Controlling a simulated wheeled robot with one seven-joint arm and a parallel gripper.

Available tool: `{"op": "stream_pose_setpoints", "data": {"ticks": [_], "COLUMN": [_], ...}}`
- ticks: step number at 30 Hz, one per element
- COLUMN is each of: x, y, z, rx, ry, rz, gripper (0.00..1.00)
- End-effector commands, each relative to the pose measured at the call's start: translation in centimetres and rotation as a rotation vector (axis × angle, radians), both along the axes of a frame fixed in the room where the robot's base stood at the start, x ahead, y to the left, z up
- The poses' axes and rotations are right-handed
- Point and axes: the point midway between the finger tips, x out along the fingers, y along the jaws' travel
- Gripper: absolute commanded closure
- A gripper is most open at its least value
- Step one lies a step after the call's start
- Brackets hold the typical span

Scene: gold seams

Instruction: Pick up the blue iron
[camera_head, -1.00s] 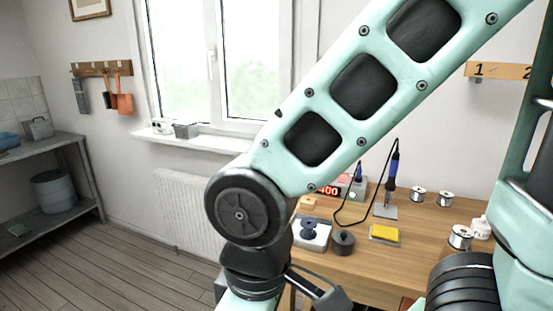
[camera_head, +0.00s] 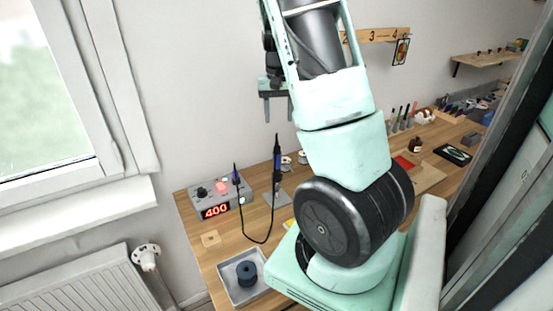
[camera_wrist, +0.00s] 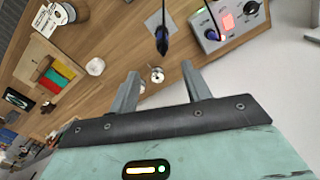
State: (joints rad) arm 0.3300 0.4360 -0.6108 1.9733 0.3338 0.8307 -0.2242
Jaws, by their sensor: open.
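My gripper (camera_head: 277,112) is open and empty, pointing down, above the iron in the head view. It also shows in the wrist view (camera_wrist: 160,77), with its two fingers apart and not touching the iron.
A grey tray (camera_head: 226,274) with a dark round part (camera_head: 247,272) lies at the bench's near left. My arm hides the bench's middle.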

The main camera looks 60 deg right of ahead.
Motion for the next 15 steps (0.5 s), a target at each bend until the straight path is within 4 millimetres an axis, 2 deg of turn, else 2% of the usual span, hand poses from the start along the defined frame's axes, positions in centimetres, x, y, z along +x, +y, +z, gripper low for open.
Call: {"op": "stream_pose_setpoints", "data": {"ticks": [9,15], "x": [-0.1,0.0], "y": [0.2,0.2], "z": [-6.6,-9.9], "rx": [0.004,0.003], "ry": [0.007,0.004], "rz": [0.0,0.003], "gripper": [0.52,0.52]}}
